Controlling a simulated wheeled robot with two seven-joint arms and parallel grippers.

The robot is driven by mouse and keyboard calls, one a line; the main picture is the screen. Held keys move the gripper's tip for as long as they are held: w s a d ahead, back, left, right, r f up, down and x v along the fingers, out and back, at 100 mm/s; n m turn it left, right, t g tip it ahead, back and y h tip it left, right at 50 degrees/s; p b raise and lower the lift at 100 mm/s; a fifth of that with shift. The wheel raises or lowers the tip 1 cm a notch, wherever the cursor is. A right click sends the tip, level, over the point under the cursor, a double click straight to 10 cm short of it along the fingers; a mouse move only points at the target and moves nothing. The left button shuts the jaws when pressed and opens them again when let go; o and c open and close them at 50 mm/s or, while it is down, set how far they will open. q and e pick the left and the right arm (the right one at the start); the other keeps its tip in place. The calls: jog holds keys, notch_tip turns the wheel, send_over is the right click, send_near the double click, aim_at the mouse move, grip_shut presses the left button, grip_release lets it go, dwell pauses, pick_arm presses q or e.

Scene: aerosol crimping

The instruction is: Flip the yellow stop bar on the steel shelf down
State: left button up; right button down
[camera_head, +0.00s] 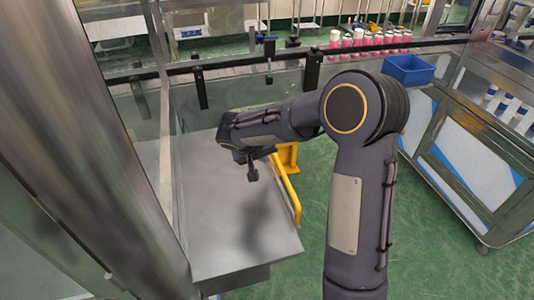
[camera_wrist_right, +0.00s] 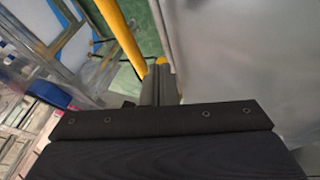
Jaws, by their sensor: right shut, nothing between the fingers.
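The steel shelf (camera_head: 225,225) is a flat grey plate at lower left of the head view; it also fills the right of the wrist view (camera_wrist_right: 250,50). The yellow stop bar (camera_head: 289,190) runs along the shelf's right edge from a yellow bracket (camera_head: 288,157), and its near end bends. I cannot tell its exact tilt. In the wrist view the bar (camera_wrist_right: 122,38) passes left of the fingertips. My right gripper (camera_head: 252,174) is shut and empty, just left of the bar above the shelf. Whether it touches the bar is unclear. My right arm hides part of the bracket area.
A dark rail (camera_head: 230,62) with black posts crosses behind the shelf. Pink-and-white cans (camera_head: 365,40) stand in a row beyond. A blue bin (camera_head: 408,69) sits on the cart at right. A steel column stands at left. Green floor lies open right of the shelf.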

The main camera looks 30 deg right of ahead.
aim_at(276, 157)
jog(key=shift+s+d+f, duration=0.1)
jog(key=shift+d, duration=0.35)
jog(key=shift+d, duration=0.1)
jog(key=shift+s+d+y, duration=0.2)
jog(key=shift+d+y, duration=0.35)
jog(key=shift+y, duration=0.25)
jog(key=shift+s+d+r+m+y, duration=0.15)
jog(key=shift+d+r+m+y, duration=0.15)
jog(key=shift+d+y, duration=0.25)
jog(key=s+d+f+m+t+y+b, duration=0.2)
jog(key=d+f+m+t+y+b, duration=0.2)
jog(key=d+f+y+b, duration=0.6)
notch_tip(276, 157, down, 3)
jog(key=t+y+b, duration=0.2)
jog(key=y+b, duration=0.2)
jog(key=y, duration=0.4)
jog(key=shift+s+d+t, duration=0.15)
jog(key=shift+s+t, duration=0.05)
jog(key=shift+t, duration=0.2)
jog(key=shift+s+f, duration=0.1)
